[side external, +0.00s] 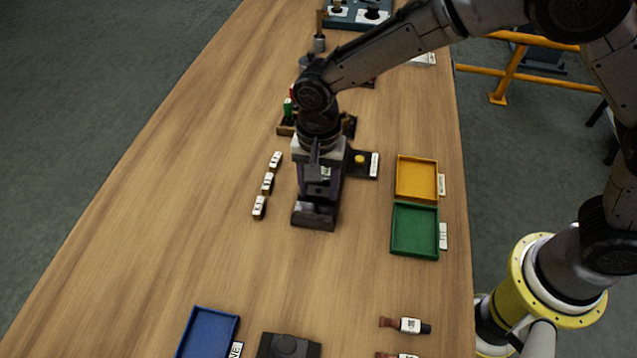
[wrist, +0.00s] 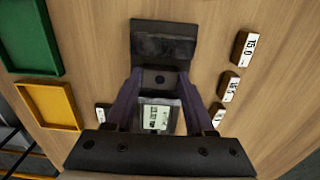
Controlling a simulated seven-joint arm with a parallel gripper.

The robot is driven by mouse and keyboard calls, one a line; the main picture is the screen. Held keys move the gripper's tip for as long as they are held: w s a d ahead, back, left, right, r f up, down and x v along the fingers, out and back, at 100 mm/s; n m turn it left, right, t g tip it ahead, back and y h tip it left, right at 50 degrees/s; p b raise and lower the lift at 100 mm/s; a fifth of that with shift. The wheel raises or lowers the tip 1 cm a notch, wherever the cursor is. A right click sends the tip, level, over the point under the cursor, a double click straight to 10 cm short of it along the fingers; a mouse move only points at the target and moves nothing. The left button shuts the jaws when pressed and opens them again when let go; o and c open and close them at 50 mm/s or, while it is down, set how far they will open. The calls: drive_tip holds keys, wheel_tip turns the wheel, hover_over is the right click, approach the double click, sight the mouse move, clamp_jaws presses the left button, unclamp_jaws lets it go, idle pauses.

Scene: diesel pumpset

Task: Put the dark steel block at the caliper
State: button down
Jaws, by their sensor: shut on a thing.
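My gripper (side external: 318,190) points down over the middle of the table. In the wrist view its two purple-dark fingers (wrist: 160,85) close on a dark steel block (wrist: 160,77) with a small round hole in its face. The lower part of the block is hard to make out. A caliper-like device with a pale digital readout (wrist: 157,117) shows between the fingers. A wide dark end piece with a greyer face (wrist: 163,48) lies just past the fingertips; it also shows in the side view (side external: 314,215). Whether the block touches this device, I cannot tell.
Small labelled blocks (side external: 267,183) stand in a row to the left. A yellow tray (side external: 417,158) and a green tray (side external: 393,232) lie right. A dark plate with a yellow button (side external: 360,160) sits beside the gripper. A blue tray (side external: 208,312) is in front. Bare wood lies left.

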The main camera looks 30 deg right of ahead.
drive_tip(key=shift+f, duration=0.2)
drive_tip(key=shift+c, duration=0.9)
unclamp_jaws()
drive_tip(key=shift+r, duration=0.1)
drive_tip(key=shift+r, duration=3.4)
